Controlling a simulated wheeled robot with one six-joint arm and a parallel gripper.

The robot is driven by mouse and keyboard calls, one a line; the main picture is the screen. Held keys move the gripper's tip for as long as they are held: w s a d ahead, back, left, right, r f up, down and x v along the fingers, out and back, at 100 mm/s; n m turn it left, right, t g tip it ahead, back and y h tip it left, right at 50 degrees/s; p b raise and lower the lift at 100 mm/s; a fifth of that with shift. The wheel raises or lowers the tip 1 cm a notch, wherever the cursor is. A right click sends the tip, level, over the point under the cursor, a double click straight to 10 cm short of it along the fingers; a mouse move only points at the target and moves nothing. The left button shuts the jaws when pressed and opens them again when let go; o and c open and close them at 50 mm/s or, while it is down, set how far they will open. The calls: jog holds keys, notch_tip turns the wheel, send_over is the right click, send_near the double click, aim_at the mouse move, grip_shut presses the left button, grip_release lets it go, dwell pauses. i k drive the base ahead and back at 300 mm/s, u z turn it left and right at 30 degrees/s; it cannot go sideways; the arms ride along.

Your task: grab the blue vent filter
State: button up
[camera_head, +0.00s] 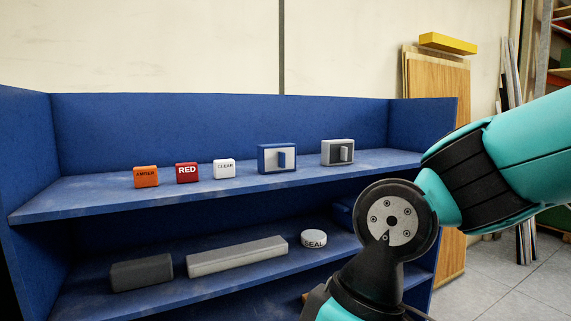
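The blue vent filter (265,160) seems to be the box with a blue frame, a pale face and a blue upright tab, standing on the upper shelf right of centre. A similar box with a grey frame and grey tab (325,153) stands to its right, a gap apart. My arm reaches in from the right, in front of the lower right of the shelf unit. My gripper itself is outside the picture, so its fingers and anything in them cannot be seen.
The blue shelf unit (110,199) has side and back walls. Orange (146,183), red (187,179) and white (224,175) labelled blocks stand left of the filter. A dark block (142,273), a long grey bar (237,258) and a round SEAL piece (314,235) lie below.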

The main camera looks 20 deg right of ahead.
aim_at(281, 158)
jog(key=z, duration=0.5)
jog(key=i, duration=0.45)
jog(key=z, duration=0.65)
jog(key=i, duration=0.85)
jog(key=u, duration=0.05)
